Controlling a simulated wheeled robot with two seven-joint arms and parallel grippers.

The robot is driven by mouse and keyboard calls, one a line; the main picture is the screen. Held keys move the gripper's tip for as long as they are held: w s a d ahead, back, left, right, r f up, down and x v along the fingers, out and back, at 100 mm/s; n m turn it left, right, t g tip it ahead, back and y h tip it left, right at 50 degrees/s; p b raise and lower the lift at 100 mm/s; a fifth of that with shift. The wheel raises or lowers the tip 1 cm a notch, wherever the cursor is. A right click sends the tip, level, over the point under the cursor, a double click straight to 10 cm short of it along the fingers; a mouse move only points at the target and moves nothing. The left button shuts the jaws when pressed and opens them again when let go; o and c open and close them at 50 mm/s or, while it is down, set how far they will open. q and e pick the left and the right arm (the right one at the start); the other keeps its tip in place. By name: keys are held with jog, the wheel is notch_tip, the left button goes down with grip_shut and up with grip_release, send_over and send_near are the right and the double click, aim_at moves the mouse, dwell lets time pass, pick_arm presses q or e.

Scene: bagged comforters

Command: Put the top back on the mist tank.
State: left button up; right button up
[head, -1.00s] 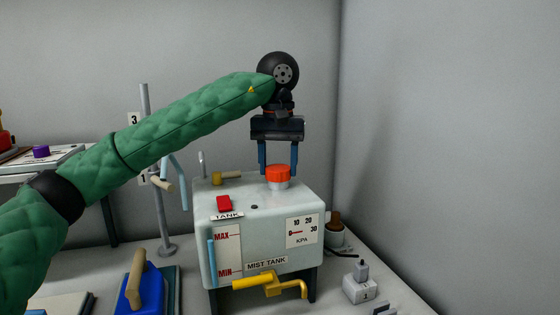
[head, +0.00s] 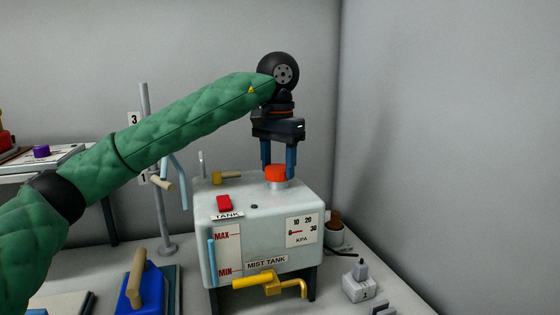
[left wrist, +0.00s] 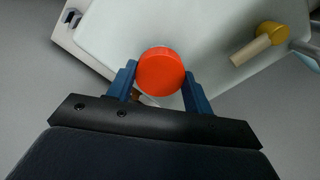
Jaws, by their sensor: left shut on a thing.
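The mist tank (head: 262,215) is a pale box on dark legs, with a MAX/MIN level strip and a KPA scale on its front. Its orange-red top (head: 276,173) sits over the pale neck (head: 277,184) at the tank's upper right; I cannot tell whether it is fully seated. My left gripper (head: 278,170) points straight down and is shut on the top, one blue finger on each side. In the left wrist view the round top (left wrist: 161,72) lies between the fingertips. My right gripper is in neither view.
A red switch (head: 224,203) and a tan-handled brass valve (head: 226,177) are on the tank's upper face. A yellow tap (head: 270,283) juts from its front. A grey stand (head: 160,200) is at left, and a wall is close at right.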

pick_arm(q)
jog(key=shift+s+d+f+m, duration=0.15)
jog(key=shift+f+m, duration=0.15)
jog(key=shift+f, duration=0.2)
jog(key=m, duration=0.2)
jog(key=shift+m, duration=0.3)
jog(key=o, duration=1)
jog(key=shift+m, duration=0.4)
jog(key=o, duration=1)
jog(key=shift+r, duration=0.1)
jog(key=shift+o, duration=0.2)
jog(key=shift+r, duration=0.2)
